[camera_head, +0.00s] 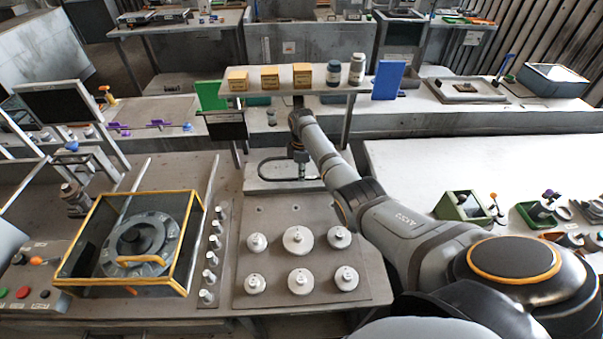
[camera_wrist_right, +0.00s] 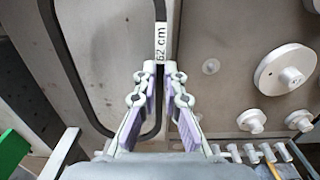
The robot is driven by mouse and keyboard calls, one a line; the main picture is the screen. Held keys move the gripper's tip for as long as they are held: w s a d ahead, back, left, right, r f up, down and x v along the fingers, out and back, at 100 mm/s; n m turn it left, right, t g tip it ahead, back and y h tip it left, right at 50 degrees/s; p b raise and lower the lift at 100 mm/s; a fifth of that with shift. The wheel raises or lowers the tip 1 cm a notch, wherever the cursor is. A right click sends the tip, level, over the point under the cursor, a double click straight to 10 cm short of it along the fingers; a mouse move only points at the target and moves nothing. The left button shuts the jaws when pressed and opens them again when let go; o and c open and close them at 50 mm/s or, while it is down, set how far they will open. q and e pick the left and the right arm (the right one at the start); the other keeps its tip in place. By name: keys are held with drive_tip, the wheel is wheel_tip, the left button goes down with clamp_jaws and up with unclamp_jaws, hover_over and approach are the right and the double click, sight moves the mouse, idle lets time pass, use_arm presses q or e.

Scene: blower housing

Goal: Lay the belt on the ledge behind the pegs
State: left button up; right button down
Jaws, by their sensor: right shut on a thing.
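The belt (camera_head: 268,161) is a thin dark loop in the head view, above a pale ledge (camera_head: 260,187) at the back of the peg board. My right gripper (camera_head: 300,173) is shut on one side of the belt. In the right wrist view, the belt (camera_wrist_right: 65,50) forms a long rounded loop, with a white "62 cm" label just beyond the fingertips (camera_wrist_right: 161,78). I cannot tell whether the belt touches the ledge. Several round pale pegs (camera_head: 298,240) stand on the board in front, apart from the belt. My left gripper is not in view.
A raised shelf (camera_head: 300,92) with yellow boxes and two jars stands behind the ledge. A row of small pegs (camera_head: 210,258) and a yellow-framed box (camera_head: 190,245) are to the left. A white table (camera_head: 420,165) lies right of my right arm.

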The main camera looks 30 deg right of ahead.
drive_tip(key=shift+f, duration=0.25)
idle(0.4)
drive_tip(key=shift+f, duration=0.35)
drive_tip(key=shift+f, duration=0.15)
drive_tip(key=shift+f+b, duration=0.25)
drive_tip(key=shift+b, duration=0.05)
idle(0.4)
drive_tip(key=c, duration=1.4)
unclamp_jaws()
drive_tip(key=shift+r, duration=0.15)
